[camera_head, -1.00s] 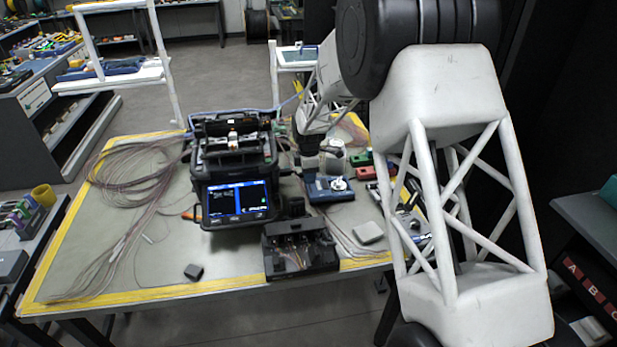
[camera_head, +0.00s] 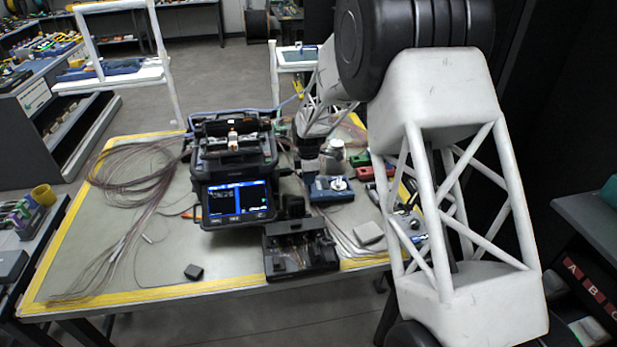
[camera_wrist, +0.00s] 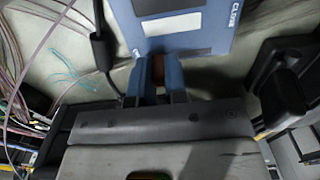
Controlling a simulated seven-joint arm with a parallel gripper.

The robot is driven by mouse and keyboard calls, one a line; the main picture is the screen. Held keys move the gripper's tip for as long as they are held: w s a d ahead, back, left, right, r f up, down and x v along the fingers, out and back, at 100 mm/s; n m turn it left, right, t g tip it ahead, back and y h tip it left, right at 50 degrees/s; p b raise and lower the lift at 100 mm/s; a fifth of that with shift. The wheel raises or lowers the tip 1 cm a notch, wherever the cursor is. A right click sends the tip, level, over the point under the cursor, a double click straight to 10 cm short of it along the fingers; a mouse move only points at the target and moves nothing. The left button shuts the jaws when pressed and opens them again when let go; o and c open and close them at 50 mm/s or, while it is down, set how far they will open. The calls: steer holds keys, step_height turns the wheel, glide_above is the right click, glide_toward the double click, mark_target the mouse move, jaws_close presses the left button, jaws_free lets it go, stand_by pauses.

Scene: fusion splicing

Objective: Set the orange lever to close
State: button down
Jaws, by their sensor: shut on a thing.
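The blue device (camera_head: 330,190) stands on the table to the right of the black splicer. In the wrist view the blue device (camera_wrist: 180,45) fills the top, with a white label and the word CLOSE at its upper right. The orange lever (camera_wrist: 158,70) shows as a narrow orange-brown piece between my two blue fingertips. My gripper (camera_wrist: 160,78) is shut on it at the device's near edge. In the head view my gripper (camera_head: 309,176) reaches down at the device's left side, and the lever is hidden there.
The black splicer (camera_head: 236,165) with a lit screen stands close left of my gripper. A black tray unit (camera_head: 300,250) sits in front. A silver canister (camera_head: 336,155) and red and green blocks stand nearby. Loose fibres and a black cable lie beside the device.

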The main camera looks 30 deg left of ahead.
mark_target(311, 193)
steer(key=shift+s+d, duration=1.7)
steer(key=c, duration=1.1)
jaws_free()
steer(key=shift+r, duration=0.15)
steer(key=shift+r, duration=3.75)
